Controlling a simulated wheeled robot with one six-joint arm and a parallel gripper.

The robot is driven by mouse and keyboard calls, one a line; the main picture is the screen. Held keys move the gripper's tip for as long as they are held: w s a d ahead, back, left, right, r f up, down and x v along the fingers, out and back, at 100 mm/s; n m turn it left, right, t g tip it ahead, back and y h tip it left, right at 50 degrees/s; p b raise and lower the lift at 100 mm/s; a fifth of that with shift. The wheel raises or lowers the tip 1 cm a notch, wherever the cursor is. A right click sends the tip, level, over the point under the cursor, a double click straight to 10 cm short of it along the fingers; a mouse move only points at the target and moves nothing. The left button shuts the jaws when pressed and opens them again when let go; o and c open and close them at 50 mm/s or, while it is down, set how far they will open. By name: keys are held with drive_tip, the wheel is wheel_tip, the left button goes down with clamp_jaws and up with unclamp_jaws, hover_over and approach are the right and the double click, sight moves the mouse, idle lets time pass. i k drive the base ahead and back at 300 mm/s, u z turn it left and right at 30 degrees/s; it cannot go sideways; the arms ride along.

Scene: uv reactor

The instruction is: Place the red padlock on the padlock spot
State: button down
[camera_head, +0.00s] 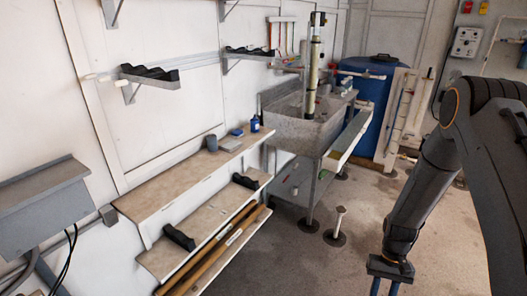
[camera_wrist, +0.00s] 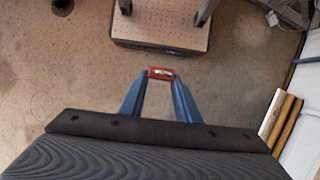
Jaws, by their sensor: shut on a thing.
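In the wrist view, the red padlock (camera_wrist: 161,73) is small and sits between the tips of my gripper's two blue fingers. My gripper (camera_wrist: 160,80) is shut on it and holds it above the concrete floor. In the head view, my gripper (camera_head: 385,284) points down at the bottom right, with its fingertips cut off by the frame edge. The padlock does not show there. I cannot make out a marked padlock spot in either view.
A wooden shelf bench (camera_head: 190,180) along the left wall holds a grey cup (camera_head: 211,143) and a blue bottle (camera_head: 255,124). A grey box (camera_head: 45,208) is at far left. A sink (camera_head: 305,132) and blue barrel (camera_head: 366,100) stand behind.

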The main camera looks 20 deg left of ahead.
sight(225, 156)
drive_tip(key=i, duration=2.3)
drive_tip(key=u, duration=1.7)
